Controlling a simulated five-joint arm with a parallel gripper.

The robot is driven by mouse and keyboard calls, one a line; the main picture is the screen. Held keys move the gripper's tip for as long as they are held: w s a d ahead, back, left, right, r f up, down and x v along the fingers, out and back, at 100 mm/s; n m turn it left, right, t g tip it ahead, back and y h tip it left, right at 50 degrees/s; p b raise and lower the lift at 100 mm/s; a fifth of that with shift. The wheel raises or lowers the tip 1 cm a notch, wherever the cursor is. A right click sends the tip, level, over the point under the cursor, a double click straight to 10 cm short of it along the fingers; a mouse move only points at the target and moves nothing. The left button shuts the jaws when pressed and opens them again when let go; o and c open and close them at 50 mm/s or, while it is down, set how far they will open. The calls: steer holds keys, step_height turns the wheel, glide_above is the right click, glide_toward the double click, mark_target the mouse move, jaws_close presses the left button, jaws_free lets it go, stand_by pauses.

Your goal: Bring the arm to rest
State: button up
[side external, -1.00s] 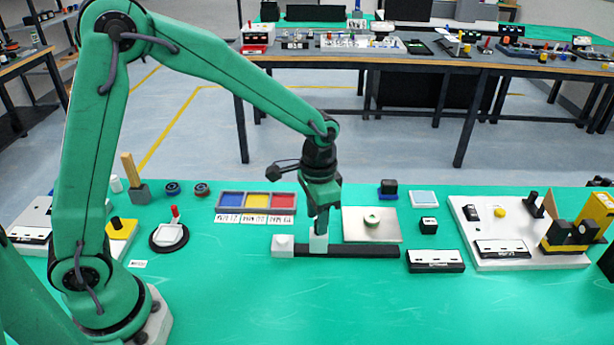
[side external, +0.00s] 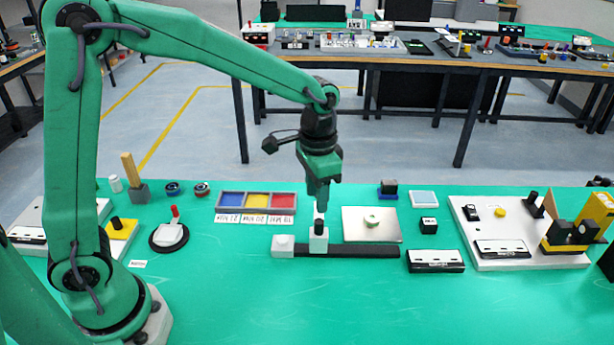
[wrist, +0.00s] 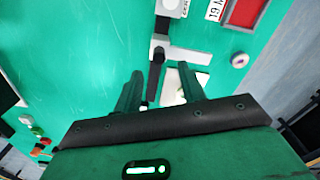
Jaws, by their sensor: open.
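My gripper (side external: 321,207) points down above the black rail (side external: 365,251) on the green bench. In the side view its fingers look narrow and edge-on. In the wrist view my gripper (wrist: 159,80) shows two green fingers spread well apart, with no object held between them. A small black cylinder (side external: 318,224) stands upright on the white block (side external: 318,243) at the rail, just below the fingertips. It appears clear of the fingers.
A tray with blue, yellow and red compartments (side external: 256,194) lies behind the rail. A pale plate (side external: 393,231) carries a green-topped round piece (side external: 371,219). A black-and-white device (side external: 435,263) lies right of the rail. The front bench is mostly clear.

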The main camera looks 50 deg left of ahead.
steer(key=s+a+r+n+t, duration=0.2)
steer(key=s+a+r, duration=0.2)
steer(key=s, duration=0.5)
steer(key=s+a+r+n+t, duration=0.2)
steer(key=s+a+r, duration=0.3)
steer(key=s, duration=0.4)
steer(key=shift+a+r+t, duration=0.3)
steer(key=shift+r+t, duration=0.1)
steer(key=shift+t, duration=0.4)
